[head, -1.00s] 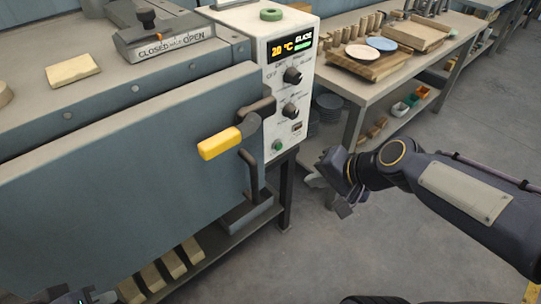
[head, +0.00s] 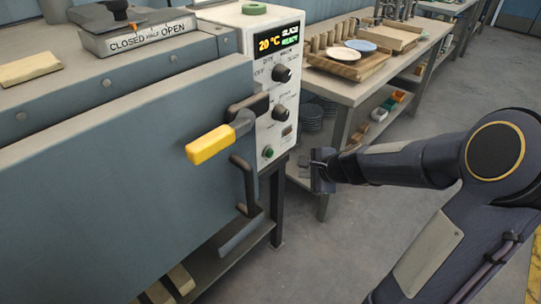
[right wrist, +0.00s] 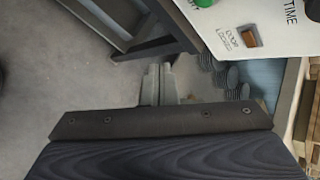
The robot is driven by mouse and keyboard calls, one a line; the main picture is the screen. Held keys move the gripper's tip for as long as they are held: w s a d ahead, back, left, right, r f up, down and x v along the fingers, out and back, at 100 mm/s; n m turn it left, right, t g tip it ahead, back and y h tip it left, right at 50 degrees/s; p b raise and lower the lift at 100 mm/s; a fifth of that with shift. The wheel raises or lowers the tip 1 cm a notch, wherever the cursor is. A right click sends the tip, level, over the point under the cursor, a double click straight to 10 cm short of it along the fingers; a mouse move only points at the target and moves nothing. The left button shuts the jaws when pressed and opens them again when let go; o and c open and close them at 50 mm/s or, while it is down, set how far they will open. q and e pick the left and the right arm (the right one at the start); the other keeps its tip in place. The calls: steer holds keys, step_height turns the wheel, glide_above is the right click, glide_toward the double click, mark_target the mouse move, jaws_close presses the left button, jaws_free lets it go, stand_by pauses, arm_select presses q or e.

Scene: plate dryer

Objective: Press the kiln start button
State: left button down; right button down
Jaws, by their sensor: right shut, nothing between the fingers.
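The kiln's white control panel (head: 283,78) shows a display (head: 277,42) reading 20 °C, GLAZE, READY. The green button (head: 267,152) sits low on the panel, below two black knobs. In the right wrist view the green button (right wrist: 204,3) is cut by the top edge, beside an amber door-locked lamp (right wrist: 249,37). My right gripper (head: 316,170) is to the right of the panel and a little below the button, apart from it. Its closed fingers also show in the right wrist view (right wrist: 158,84), with nothing between them. My left gripper is out of view.
The blue-grey kiln door (head: 120,190) appears shut, with a yellow-gripped latch handle (head: 208,145) and a dark pull bar (head: 245,185) sticking out left of the button. A workbench (head: 355,92) with plates stands behind. Open floor lies right of the kiln.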

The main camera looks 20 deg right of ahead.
mark_target(269, 153)
steer(key=w+a+p, duration=0.3)
steer(key=w+p, duration=0.1)
steer(key=w, duration=0.4)
steer(key=shift+a, duration=0.2)
steer(key=shift+w, duration=0.1)
stand_by(1.9)
steer(key=shift+w+a+p, duration=0.15)
steer(key=shift+w+p, duration=0.2)
